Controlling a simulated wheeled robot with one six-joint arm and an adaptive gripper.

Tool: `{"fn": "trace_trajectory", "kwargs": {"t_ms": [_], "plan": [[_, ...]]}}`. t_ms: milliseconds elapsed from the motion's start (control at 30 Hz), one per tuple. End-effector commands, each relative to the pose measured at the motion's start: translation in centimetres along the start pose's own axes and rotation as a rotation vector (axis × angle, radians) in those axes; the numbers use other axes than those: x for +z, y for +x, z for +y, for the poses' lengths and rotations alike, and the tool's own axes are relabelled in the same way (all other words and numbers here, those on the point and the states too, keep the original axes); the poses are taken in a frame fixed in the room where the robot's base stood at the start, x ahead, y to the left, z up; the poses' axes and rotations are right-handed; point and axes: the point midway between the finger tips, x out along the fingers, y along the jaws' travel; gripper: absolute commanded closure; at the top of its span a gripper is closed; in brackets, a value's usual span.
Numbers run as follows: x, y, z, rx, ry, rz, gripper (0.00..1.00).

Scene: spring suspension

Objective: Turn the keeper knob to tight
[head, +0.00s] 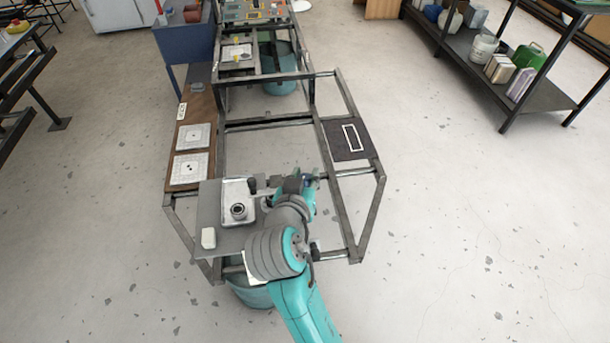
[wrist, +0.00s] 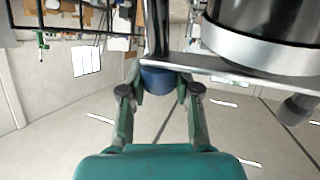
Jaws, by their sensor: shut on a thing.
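In the wrist view, a short dark-blue knob (wrist: 158,80) sits under the edge of a grey metal plate (wrist: 215,72), beside a dark upright bar. My gripper (wrist: 159,90) has one finger on each side of this knob and is shut on it. No mark on the knob is readable, so I cannot tell its turn. In the head view my gripper (head: 303,184) is at the right of the fixture, and my arm hides much of it. A dark round part with a pale ring (head: 238,210) stands on the fixture's light plate.
A second dark knob (wrist: 296,109) hangs at the right in the wrist view. In the head view, a grey metal frame (head: 330,172) surrounds my arm. A brown board (head: 184,140) with white printed squares lies left. Open floor (head: 450,220) is to the right.

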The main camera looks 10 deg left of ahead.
Motion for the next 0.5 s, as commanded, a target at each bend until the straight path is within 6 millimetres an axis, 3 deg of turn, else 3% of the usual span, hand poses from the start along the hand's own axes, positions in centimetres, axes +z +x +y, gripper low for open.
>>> {"fn": "trace_trajectory", "kwargs": {"t_ms": [500], "plan": [[-0.05, 0.03, -0.16, 0.407, -0.002, 0.001, 1.0]]}}
